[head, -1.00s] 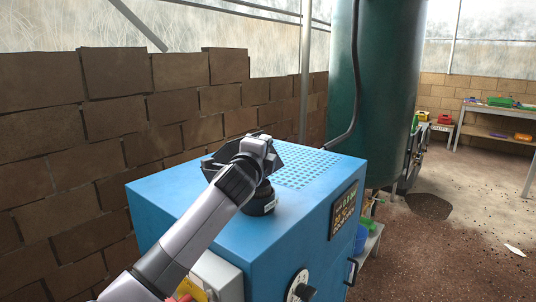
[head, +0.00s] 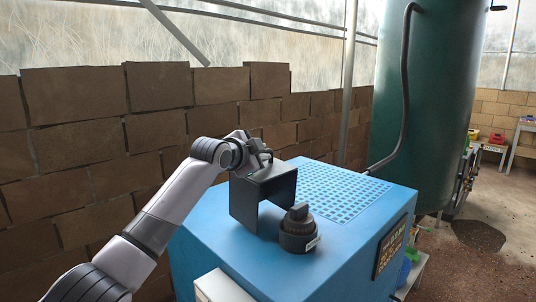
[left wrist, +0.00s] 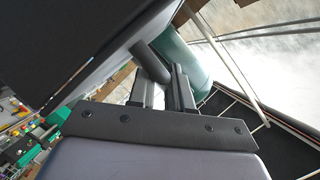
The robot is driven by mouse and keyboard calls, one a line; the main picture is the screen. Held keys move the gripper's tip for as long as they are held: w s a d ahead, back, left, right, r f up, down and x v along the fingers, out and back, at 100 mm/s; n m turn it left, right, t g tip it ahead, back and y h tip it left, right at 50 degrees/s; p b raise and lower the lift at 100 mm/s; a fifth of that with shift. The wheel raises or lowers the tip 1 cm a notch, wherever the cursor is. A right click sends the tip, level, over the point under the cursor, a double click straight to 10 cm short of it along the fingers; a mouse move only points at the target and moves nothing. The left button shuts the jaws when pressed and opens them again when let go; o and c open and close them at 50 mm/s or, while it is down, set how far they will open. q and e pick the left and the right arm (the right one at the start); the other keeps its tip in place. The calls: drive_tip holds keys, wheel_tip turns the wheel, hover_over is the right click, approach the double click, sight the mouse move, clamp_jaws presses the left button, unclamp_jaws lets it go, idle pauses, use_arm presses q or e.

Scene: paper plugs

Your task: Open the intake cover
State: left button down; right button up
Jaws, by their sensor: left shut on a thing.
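The intake cover (head: 262,188) is a dark grey, box-like hood at the left of the blue machine's (head: 345,235) top. It stands steeply tilted up, with a dark hollow on the side facing the black knob. My left gripper (head: 262,157) is at the cover's upper edge, its fingers partly hidden in the head view. In the left wrist view the gripper (left wrist: 160,88) is shut on a dark round bar beside a large dark panel of the cover (left wrist: 70,45). My right gripper is not in view.
A black knob-like fitting (head: 298,230) stands on the machine top just right of the cover. A perforated grille (head: 335,190) lies behind it. A brick wall (head: 80,170) runs close behind my left arm. A green tank (head: 425,110) stands at the back right.

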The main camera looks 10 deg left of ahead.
use_arm(q)
drive_tip(key=shift+w+a+f+n+g, duration=0.2)
drive_tip(key=shift+w+a+n+g, duration=0.15)
drive_tip(key=shift+a, duration=0.2)
drive_tip(key=c, duration=1.1)
unclamp_jaws()
drive_tip(key=shift+b+v, duration=0.4)
drive_tip(key=shift+v, duration=0.45)
drive_tip(key=shift+b+v, duration=0.65)
drive_tip(key=shift+v, duration=2.05)
drive_tip(key=shift+a+f, duration=0.15)
